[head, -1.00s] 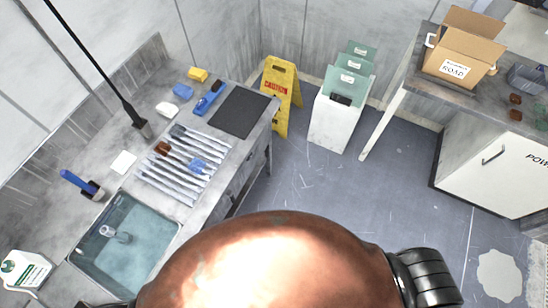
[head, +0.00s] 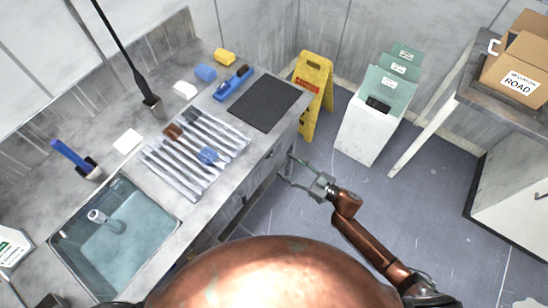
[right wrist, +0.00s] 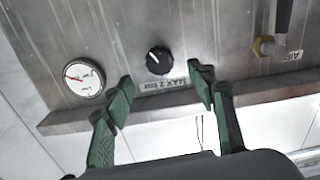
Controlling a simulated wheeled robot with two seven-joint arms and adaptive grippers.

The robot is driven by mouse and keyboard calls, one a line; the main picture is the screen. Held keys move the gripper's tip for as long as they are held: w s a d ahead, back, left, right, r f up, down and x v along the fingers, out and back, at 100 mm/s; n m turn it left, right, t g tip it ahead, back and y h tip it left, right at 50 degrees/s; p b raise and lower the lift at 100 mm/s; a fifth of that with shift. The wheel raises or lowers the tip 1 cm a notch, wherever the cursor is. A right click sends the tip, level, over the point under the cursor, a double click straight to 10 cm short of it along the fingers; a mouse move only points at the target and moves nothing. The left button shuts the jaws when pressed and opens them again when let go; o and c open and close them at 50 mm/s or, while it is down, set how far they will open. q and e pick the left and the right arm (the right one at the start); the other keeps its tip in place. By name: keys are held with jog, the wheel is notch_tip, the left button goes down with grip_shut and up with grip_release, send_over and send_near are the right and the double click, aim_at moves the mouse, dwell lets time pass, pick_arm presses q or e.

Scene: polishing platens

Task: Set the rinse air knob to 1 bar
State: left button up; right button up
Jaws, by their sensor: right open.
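The black round knob (right wrist: 158,60) sits on a metal panel in the right wrist view. Its white pointer mark points to the upper left. A label reading "MAX 2 bar" (right wrist: 168,85) is just below it, upside down. A round white gauge (right wrist: 84,78) with a red needle is left of the knob; its reading is too small to tell. My right gripper (right wrist: 160,79) is open, its green fingers below and to either side of the knob, holding nothing. In the head view my right gripper (head: 308,174) is by the counter's front edge. The knob is not visible there.
A hose fitting (right wrist: 265,46) labelled AIR is right of the knob. The counter holds a sink (head: 170,205), a striped rack (head: 160,160) and a black mat (head: 265,103). A yellow caution sign (head: 316,85) and white bin (head: 365,135) stand beyond.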

aim_at(270, 155)
jog(key=b+x, duration=0.1)
jog(key=x, duration=0.6)
jog(key=shift+w, duration=0.1)
jog(key=c, duration=1.2)
